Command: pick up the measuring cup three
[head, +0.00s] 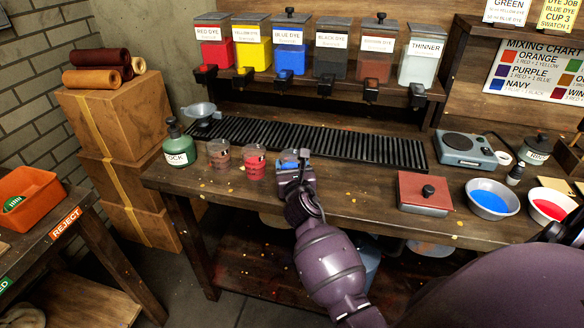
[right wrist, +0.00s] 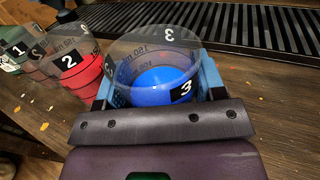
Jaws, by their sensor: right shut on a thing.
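Measuring cup three (head: 289,155) is a clear cup with blue dye inside, near the front of the workbench. In the right wrist view cup three (right wrist: 155,55) shows black "3" labels and stands between blue finger pads. My right gripper (head: 294,166) is shut on it; the wrist view (right wrist: 155,90) shows a finger on each side of the cup. The cup looks about upright; I cannot tell if its base touches the bench. My left gripper is not in view.
A green bottle (head: 177,143) stands left of the cups. A black slatted rack (head: 320,140) runs behind them, under several dye dispensers. The bench between cup three and the red box is clear.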

